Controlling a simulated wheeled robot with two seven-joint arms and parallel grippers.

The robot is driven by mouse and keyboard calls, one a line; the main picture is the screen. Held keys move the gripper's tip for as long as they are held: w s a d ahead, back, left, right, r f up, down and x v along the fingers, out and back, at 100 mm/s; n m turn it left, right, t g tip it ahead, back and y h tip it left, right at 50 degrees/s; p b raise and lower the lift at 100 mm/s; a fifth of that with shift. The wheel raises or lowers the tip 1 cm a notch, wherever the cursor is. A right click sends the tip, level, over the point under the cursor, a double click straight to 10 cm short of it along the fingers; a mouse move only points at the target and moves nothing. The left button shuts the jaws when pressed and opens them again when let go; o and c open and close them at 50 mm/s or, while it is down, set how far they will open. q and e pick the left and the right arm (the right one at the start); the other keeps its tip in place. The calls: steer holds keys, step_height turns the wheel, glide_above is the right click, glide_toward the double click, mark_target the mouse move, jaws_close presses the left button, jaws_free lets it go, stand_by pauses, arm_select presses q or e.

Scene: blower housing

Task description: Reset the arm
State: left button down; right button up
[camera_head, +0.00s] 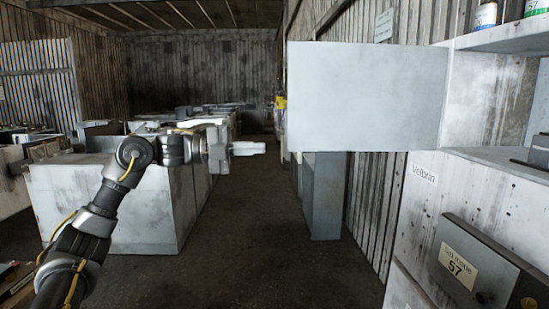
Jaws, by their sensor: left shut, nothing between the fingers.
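My left arm comes in from the lower left and bends at the elbow toward the middle. Its gripper (262,148) points right, level, with its fingers shut and nothing between them. It is in the air in front of the white cabinets, left of the grey panel, and appears to touch nothing. My right gripper is not in view.
A flat grey panel (365,97) juts out from a white cabinet (480,200) at right. Cans (485,17) stand on its upper shelf. White cabinets (105,205) stand at left. A dark floor aisle (265,230) is clear between.

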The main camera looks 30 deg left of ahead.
arm_select(q)
steer(key=shift+r+v, duration=0.2)
steer(key=shift+v, duration=0.65)
steer(key=shift+w+a+f, duration=0.1)
steer(key=shift+w, duration=0.1)
